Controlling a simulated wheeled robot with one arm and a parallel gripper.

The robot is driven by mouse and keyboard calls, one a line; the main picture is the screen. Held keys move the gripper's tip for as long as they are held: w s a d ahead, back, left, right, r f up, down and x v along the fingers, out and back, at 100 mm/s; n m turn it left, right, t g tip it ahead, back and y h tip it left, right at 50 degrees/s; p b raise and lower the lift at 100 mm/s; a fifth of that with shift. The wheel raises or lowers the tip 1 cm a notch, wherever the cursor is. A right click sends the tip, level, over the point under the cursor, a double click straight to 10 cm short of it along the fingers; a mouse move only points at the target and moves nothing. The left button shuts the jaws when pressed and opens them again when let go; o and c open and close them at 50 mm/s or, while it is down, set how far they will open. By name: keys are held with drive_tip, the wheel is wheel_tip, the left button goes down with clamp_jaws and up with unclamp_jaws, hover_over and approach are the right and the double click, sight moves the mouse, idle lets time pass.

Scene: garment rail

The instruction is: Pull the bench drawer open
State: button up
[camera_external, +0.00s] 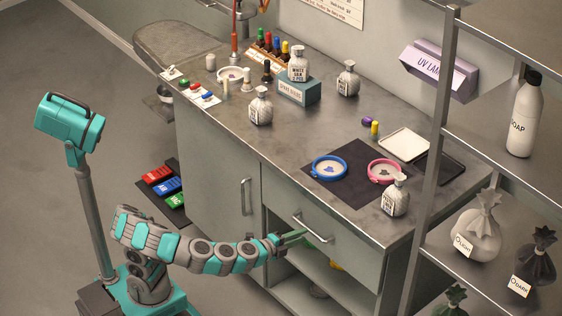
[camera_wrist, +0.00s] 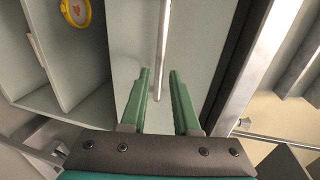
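The bench drawer (camera_external: 340,238) is a grey front below the right part of the worktop and looks shut. Its metal bar handle (camera_external: 312,228) also shows in the wrist view (camera_wrist: 163,40), running lengthwise away from between my fingers. My gripper (camera_external: 305,235), with green fingers, is at the drawer front, close to the handle. In the wrist view my gripper (camera_wrist: 159,73) is open, one finger on each side of the bar's near end. I cannot tell whether the fingers touch the bar or how deep it sits between them.
The bench top (camera_external: 265,145) holds bottles, a blue ring dish (camera_external: 329,168) and a pink one (camera_external: 384,171). Open shelves (camera_external: 305,265) lie under the drawer. A cupboard door with its own handle (camera_external: 247,197) is left. A shelf rack post (camera_external: 425,190) stands right.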

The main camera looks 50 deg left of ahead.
sight(311, 230)
drive_tip(key=shift+x, duration=2.7)
clamp_jaws()
